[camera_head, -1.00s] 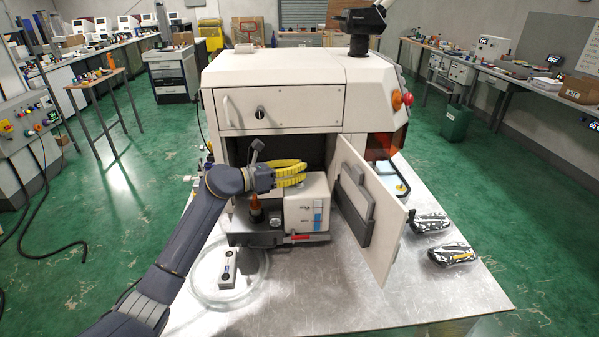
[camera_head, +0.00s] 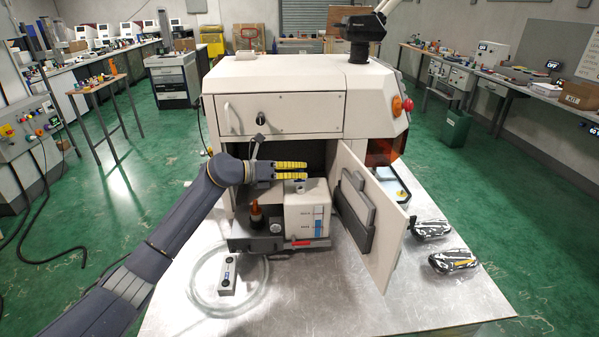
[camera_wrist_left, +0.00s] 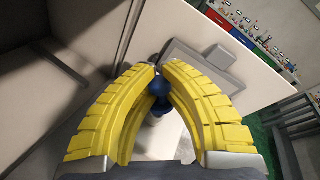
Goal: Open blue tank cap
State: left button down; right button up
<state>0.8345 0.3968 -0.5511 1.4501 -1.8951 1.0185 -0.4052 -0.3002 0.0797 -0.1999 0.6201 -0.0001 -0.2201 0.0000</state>
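The white tank (camera_head: 307,212) with a blue level strip stands in the machine's open bay. A small grey neck (camera_head: 299,187) shows on its top. My left gripper (camera_head: 305,171) reaches in from the left, its yellow fingers just above the tank top. In the left wrist view, the fingertips (camera_wrist_left: 158,75) close in on both sides of the dark blue cap (camera_wrist_left: 159,88), above a pale surface. The fingers partly cover the cap; whether it is still seated on the tank cannot be told. My right gripper is not in view.
The bay's white door (camera_head: 375,225) stands open to the right of the tank. A small grey box (camera_head: 228,275) and a coiled clear hose lie in front. Two black-and-white packages (camera_head: 452,260) lie at the right.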

pick_arm(q)
jog(key=shift+r, duration=0.25)
jog(key=c, duration=1.3)
grip_release()
jog(key=shift+f, duration=0.15)
jog(key=shift+o, duration=0.2)
jog(key=v, duration=1.2)
